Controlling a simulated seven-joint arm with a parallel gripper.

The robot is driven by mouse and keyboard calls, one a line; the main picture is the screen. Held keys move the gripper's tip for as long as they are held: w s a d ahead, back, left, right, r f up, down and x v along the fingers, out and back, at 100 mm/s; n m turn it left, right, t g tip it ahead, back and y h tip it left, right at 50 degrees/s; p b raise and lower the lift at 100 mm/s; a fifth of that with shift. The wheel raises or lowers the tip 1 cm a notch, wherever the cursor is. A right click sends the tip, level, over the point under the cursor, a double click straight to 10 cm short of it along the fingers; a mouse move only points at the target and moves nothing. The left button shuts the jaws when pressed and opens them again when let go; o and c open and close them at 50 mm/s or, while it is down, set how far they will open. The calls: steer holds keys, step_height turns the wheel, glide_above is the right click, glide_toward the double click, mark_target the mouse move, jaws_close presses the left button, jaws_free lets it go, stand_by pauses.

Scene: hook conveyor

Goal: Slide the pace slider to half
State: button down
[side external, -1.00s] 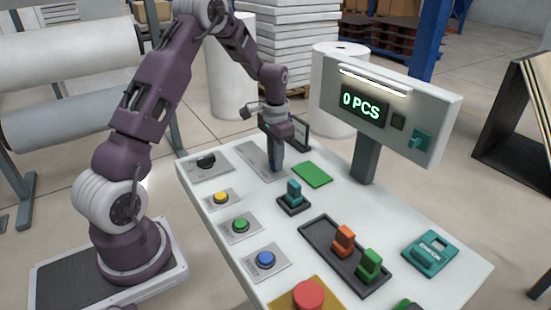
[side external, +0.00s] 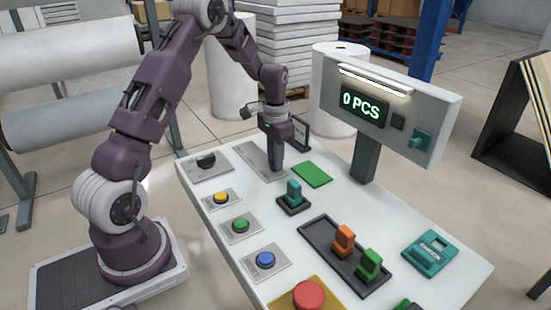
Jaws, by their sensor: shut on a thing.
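A long grey slider plate (side external: 258,157), most likely the pace slider's track, lies at the far end of the white control table. My gripper (side external: 276,166) points straight down at the plate's right part, its fingers close to the surface. It is shut on the slider's knob, which the fingers hide. The scale or marks along the track are too small to read.
A black knob (side external: 206,161) is left of the slider and a green pad (side external: 312,174) right of it. A teal hook block (side external: 293,195) stands nearer. Yellow (side external: 221,197), green (side external: 240,225) and blue (side external: 265,259) buttons line the left edge. A display (side external: 363,105) reads 0 PCS.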

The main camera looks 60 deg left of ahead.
steer(key=a, duration=0.7)
steer(key=shift+a, duration=0.3)
steer(key=shift+r, duration=0.1)
steer(key=c, duration=1.3)
jaws_free()
